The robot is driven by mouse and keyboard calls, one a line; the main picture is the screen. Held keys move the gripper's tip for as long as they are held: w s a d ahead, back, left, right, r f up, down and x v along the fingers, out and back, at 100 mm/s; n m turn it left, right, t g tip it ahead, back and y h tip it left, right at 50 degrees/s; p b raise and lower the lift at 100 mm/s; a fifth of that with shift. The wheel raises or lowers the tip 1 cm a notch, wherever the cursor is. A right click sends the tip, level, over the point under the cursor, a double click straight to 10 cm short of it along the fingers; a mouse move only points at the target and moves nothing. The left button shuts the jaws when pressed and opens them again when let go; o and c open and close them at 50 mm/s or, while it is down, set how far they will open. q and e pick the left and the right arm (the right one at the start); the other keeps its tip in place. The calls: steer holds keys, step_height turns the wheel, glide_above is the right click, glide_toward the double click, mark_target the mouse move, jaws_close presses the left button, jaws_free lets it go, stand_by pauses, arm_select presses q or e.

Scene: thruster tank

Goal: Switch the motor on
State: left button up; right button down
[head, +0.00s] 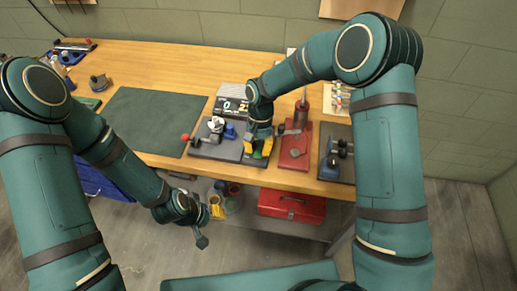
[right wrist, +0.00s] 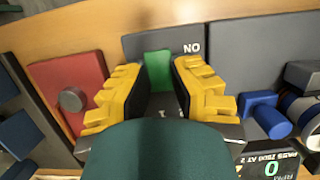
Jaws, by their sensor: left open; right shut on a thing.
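A dark bench plate (head: 208,150) carries a white and blue motor assembly (head: 217,126); its blue part (right wrist: 262,113) shows at the right in the right wrist view. My right gripper (head: 258,150) is over this panel. Its yellow fingers (right wrist: 156,82) stand on either side of the green piece and are shut on it. Its lower part is hidden by the gripper. My left gripper (head: 198,218) is open and empty, in front of and below the table edge.
A display box (head: 232,104) stands behind the motor. A lever with a red knob (head: 185,137) sits left of it. A red stand (head: 295,150) and a dark plate with blue parts (head: 337,165) are to the right. A dark mat (head: 150,118) is clear. A red toolbox (head: 291,204) is below.

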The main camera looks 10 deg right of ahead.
mark_target(259, 148)
steer(key=shift+s+f+t+b, duration=0.2)
steer(key=shift+s+t+b, duration=0.05)
steer(key=shift+t+b, duration=0.25)
steer(key=c, duration=0.7)
jaws_free()
steer(key=shift+c, duration=0.2)
steer(key=shift+r, duration=0.1)
steer(key=shift+w+r, duration=0.2)
steer(key=shift+r, duration=0.3)
step_height(259, 148, up, 11)
steer(key=w, duration=0.1)
steer(key=shift+w+d, duration=0.15)
steer(key=shift+d, duration=0.05)
steer(key=shift+f, duration=0.1)
